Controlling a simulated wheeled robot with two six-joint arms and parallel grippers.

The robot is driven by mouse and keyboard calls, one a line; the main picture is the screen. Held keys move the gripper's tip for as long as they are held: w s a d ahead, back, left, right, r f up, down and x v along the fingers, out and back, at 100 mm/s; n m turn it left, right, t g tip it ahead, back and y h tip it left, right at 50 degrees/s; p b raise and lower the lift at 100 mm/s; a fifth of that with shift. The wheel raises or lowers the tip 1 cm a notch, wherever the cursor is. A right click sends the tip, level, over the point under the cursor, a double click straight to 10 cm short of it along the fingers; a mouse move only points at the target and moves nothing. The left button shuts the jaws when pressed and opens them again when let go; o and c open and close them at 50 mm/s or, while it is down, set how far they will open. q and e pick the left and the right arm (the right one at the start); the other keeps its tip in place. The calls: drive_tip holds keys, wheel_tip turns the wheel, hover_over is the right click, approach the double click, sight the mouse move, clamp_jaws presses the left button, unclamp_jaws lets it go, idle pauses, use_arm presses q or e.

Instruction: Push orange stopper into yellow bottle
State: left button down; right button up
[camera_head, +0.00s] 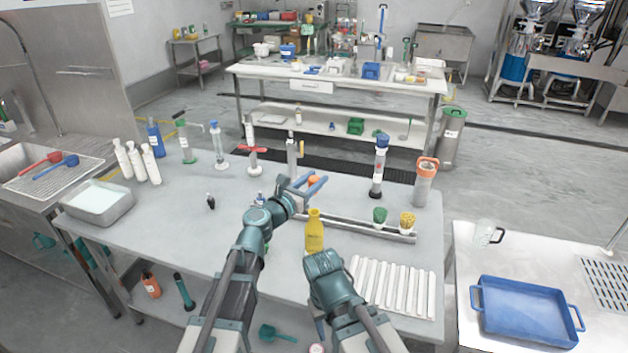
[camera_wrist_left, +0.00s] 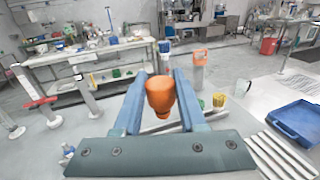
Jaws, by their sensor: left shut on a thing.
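My left gripper (camera_head: 312,184) is shut on the orange stopper (camera_head: 314,180), which sits between its two blue fingers. The stopper (camera_wrist_left: 160,96) shows large between the fingertips in the left wrist view, with its narrower part downward. The yellow bottle (camera_head: 314,234) is upright, narrow neck up, below and close to the stopper in the head view; the two look apart. The bottle's base is partly hidden by my right arm. My right arm's teal end is just in front of the bottle, and its fingers are hidden, so I cannot tell whether they touch it.
A metal rail (camera_head: 350,228) lies behind the bottle, with green (camera_head: 380,215) and yellow (camera_head: 407,221) brushes near it. White strips (camera_head: 392,287) lie to the right. Several tall tubes and bottles stand along the table's back. The table's left middle is mostly clear.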

use_arm(q)
drive_tip(key=shift+f+b, duration=2.7)
drive_tip(key=shift+f, duration=0.1)
use_arm(e)
drive_tip(key=shift+f, duration=2.85)
use_arm(q)
drive_tip(key=shift+f+b, duration=1.75)
use_arm(e)
drive_tip(key=shift+f, duration=1.75)
use_arm(q)
drive_tip(key=shift+c, duration=2)
unclamp_jaws()
use_arm(e)
drive_tip(key=shift+r, duration=0.1)
